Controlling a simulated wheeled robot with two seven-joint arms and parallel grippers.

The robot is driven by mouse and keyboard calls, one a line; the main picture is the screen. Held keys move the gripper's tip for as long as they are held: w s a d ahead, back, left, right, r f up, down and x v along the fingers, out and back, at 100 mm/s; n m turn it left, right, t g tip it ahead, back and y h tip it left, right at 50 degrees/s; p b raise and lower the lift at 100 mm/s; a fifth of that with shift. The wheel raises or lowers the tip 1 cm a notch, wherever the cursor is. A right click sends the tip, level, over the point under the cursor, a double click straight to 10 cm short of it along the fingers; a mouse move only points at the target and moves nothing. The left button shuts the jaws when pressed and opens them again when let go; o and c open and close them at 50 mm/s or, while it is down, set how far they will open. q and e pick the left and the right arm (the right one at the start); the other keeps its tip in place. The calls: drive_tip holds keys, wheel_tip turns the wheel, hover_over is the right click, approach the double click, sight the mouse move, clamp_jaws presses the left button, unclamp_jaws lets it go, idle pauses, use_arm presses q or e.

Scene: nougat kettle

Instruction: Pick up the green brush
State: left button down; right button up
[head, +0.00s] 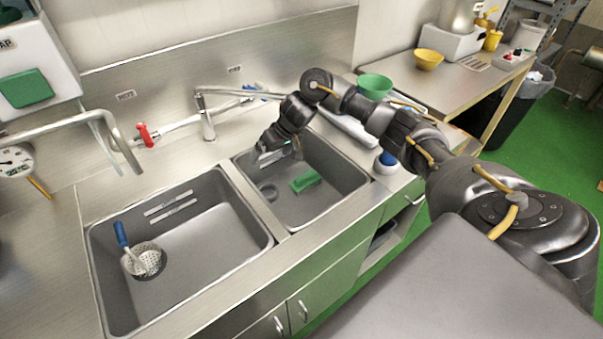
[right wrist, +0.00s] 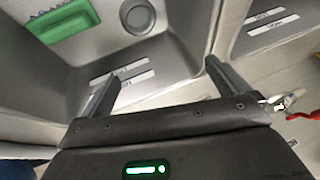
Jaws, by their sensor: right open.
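The green brush (head: 306,181) lies on the floor of the right sink basin (head: 335,200), towards the right of the drain. In the right wrist view the brush (right wrist: 65,22) is at the upper left, with its bristles along one side. My right gripper (head: 272,154) is over the back left part of that basin, above and apart from the brush. Its two fingers (right wrist: 163,75) are spread with nothing between them. My left gripper does not show.
A divider separates the right basin from the left basin (head: 205,235), which holds a blue-handled strainer (head: 146,260). A faucet (head: 206,115) stands behind the divider. A green bowl (head: 374,86) and a blue-and-white item (head: 387,160) are near my right arm.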

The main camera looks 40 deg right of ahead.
drive_tip(key=s+d+f+g+h, duration=0.1)
drive_tip(key=s+d+f+h, duration=0.15)
drive_tip(key=d, duration=0.25)
drive_tip(key=s+d+f+g+h, duration=0.1)
drive_tip(key=s+d, duration=0.2)
drive_tip(key=d, duration=0.3)
drive_tip(key=b, duration=0.2)
hover_over(305, 175)
drive_tip(key=s, duration=0.2)
drive_tip(key=shift+y, duration=0.25)
wheel_tip(305, 175, down, 5)
drive_tip(key=shift+s+a+r, duration=0.1)
drive_tip(key=shift+s+r, duration=0.05)
drive_tip(key=shift+r, duration=0.05)
drive_tip(key=shift+t, duration=0.3)
drive_tip(key=shift+x, duration=3.1)
drive_tip(key=shift+r, duration=0.1)
drive_tip(key=c, duration=1.3)
